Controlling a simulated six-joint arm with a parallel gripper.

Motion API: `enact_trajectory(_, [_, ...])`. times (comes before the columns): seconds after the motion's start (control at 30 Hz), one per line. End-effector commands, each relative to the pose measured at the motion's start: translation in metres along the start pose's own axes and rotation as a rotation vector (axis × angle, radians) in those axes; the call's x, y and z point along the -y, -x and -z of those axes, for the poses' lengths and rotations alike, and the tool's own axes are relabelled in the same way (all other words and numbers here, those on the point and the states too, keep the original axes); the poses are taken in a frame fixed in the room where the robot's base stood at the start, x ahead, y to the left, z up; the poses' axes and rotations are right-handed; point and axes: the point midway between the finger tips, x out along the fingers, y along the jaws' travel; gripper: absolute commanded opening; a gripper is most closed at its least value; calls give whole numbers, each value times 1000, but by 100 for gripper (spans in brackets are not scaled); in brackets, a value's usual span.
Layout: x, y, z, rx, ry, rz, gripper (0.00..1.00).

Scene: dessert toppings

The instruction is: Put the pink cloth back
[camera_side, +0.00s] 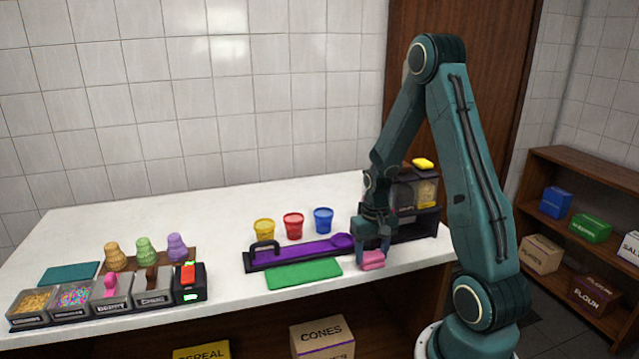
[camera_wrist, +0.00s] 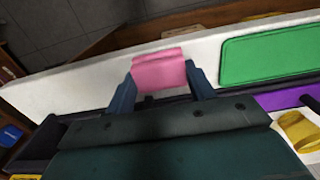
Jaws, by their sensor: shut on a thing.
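The pink cloth (camera_side: 372,260) is a small folded piece near the right front edge of the white counter. In the wrist view the cloth (camera_wrist: 159,70) sits between my two dark teal fingers. My gripper (camera_side: 373,252) is shut on the cloth and points down. I cannot tell whether the cloth touches the counter. A green mat (camera_side: 303,273) lies flat to the left of my gripper; it also shows at the right of the wrist view (camera_wrist: 270,52).
A purple scoop (camera_side: 300,250) lies in a black tray behind the green mat. Yellow (camera_side: 264,229), red (camera_side: 293,225) and blue cups (camera_side: 323,220) stand further back. A black dispenser rack (camera_side: 412,226) stands close beside my gripper. Topping bins (camera_side: 73,299) line the left front.

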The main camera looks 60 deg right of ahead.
Motion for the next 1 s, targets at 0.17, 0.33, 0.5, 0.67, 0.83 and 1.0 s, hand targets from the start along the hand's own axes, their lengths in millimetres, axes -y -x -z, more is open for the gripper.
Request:
enact_trajectory(0.17, [0, -2, 0, 0, 0, 0, 67])
enact_trajectory(0.33, [0, -2, 0, 0, 0, 0, 75])
enact_trajectory(0.5, [0, -2, 0, 0, 0, 0, 75])
enact_trajectory(0.67, [0, 2, 0, 0, 0, 0, 75])
enact_trajectory(0.83, [0, 12, 1, -2, 0, 0, 75])
enact_trajectory(1.0, [0, 31, 1, -5, 0, 0, 75])
